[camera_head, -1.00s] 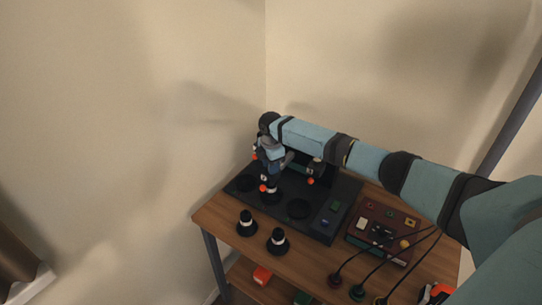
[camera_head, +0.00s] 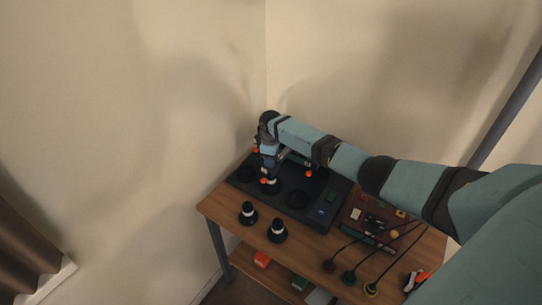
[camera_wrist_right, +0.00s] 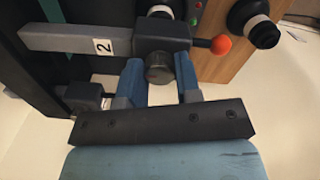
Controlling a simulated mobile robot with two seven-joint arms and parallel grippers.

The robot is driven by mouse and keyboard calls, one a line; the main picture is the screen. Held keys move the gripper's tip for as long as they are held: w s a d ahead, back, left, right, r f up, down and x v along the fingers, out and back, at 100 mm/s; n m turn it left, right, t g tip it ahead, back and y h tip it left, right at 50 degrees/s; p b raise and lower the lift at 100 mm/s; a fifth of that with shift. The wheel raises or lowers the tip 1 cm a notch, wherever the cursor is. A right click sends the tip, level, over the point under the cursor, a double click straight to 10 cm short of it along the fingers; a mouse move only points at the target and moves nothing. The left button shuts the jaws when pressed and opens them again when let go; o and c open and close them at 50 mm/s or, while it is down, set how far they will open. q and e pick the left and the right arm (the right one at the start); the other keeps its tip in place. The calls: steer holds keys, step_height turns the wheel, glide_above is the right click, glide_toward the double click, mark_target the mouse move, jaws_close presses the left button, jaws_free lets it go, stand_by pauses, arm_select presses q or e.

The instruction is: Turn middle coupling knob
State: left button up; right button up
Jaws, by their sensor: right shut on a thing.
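The middle coupling knob (camera_wrist_right: 160,42) is a dark block marked "2", with a grey bar out to the left and an orange ball on a short stem to the right in the right wrist view. My right gripper (camera_wrist_right: 160,74) has its blue fingers on either side of the knob's round end and is shut on it. In the head view the right gripper (camera_head: 268,168) reaches down onto the black panel (camera_head: 318,226), beside an orange ball (camera_head: 264,181). The arm and gripper hide most of the knob there. My left gripper is not in view.
Two black-and-white cylinders (camera_head: 248,213) (camera_head: 277,232) stand on the wooden table (camera_head: 225,208) in front of the panel. A reddish-brown box (camera_head: 380,215) and several cabled plugs (camera_head: 348,277) are at the right. Walls rise close behind and left.

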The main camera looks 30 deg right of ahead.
steer(key=shift+m, duration=0.3)
stand_by(0.4)
steer(key=o, duration=0.8)
steer(key=shift+o, duration=0.6)
steer(key=shift+r, duration=0.1)
step_height(320, 180, up, 14)
steer(key=b, duration=0.1)
steer(key=shift+f, duration=0.2)
